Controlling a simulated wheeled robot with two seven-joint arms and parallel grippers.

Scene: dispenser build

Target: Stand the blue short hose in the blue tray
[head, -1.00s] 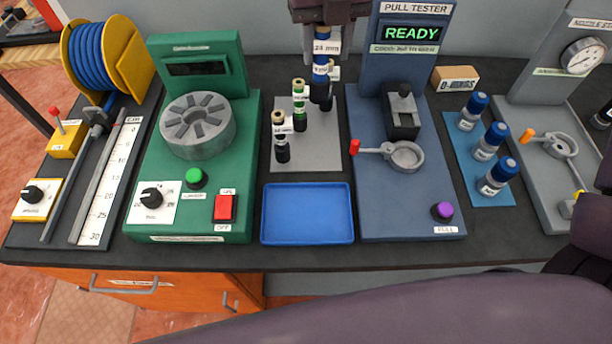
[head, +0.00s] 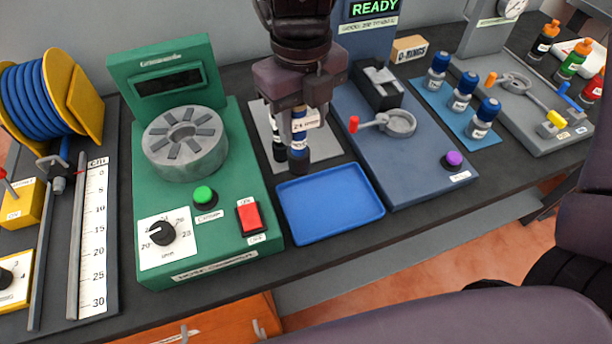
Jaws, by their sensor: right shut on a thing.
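The blue short hose (head: 299,138) has a white label reading about 24 mm and dark end fittings. It hangs upright from my right gripper (head: 300,106), which is shut on its upper part. Its lower end shows in front of the grey stand plate (head: 330,150), just behind the blue tray. The blue tray (head: 330,232) lies flat on the bench, empty, between the green machine and the pull tester. My left gripper is not in view.
Other labelled hose pieces (head: 279,152) stand on the grey plate, partly hidden by my gripper. The green crimping machine (head: 200,245) is left of the tray. The pull tester (head: 425,165) with its red-tipped lever is at the right. Blue-capped bottles (head: 462,92) stand beyond it.

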